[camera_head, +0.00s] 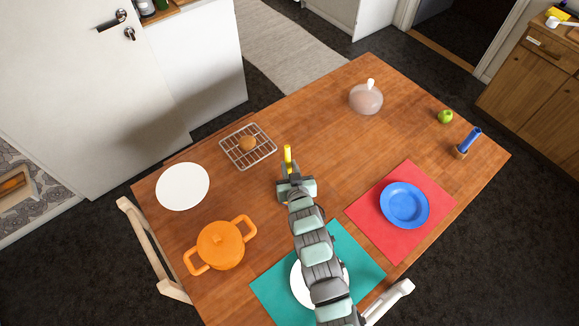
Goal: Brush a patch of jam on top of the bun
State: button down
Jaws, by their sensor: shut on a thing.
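A small brown bun (247,143) rests on a wire rack (268,154) at the back left of the wooden table. My gripper (289,172) is over the table, right of and nearer than the rack, apart from the bun. It is shut on a yellow stick-like thing (288,152), which points up in the picture. Whether this is the brush, and whether it bears jam, I cannot tell. No jam can be made out on the bun at this size.
A white plate (182,187) and orange pot (221,246) stand left. A pinkish dome (366,99) with a white knob, a green apple (445,117) and a blue upright thing (468,141) stand right. A blue bowl (404,205) sits on a red mat (367,215). The table's middle is clear.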

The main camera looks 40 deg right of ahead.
aim_at(287, 148)
jog(key=shift+f, duration=0.1)
jog(key=shift+r+p, duration=2.15)
jog(key=shift+r, duration=1.45)
jog(key=w+a+r+n+t+y, duration=0.1)
jog(key=w+a+r+n+y, duration=0.15)
jog(key=a, duration=1.05)
jog(key=w+a+r+n+y, duration=0.2)
jog(key=w+a+r+y, duration=0.1)
jog(key=a, duration=0.9)
jog(key=w+a+r+n+t+y, duration=0.1)
jog(key=w+a+r+n+y, duration=0.15)
jog(key=a, duration=1.05)
jog(key=s+r+p, duration=1)
jog(key=r+p, duration=0.2)
jog(key=p, duration=0.4)
jog(key=shift+d+r, duration=0.25)
jog(key=shift+r, duration=0.15)
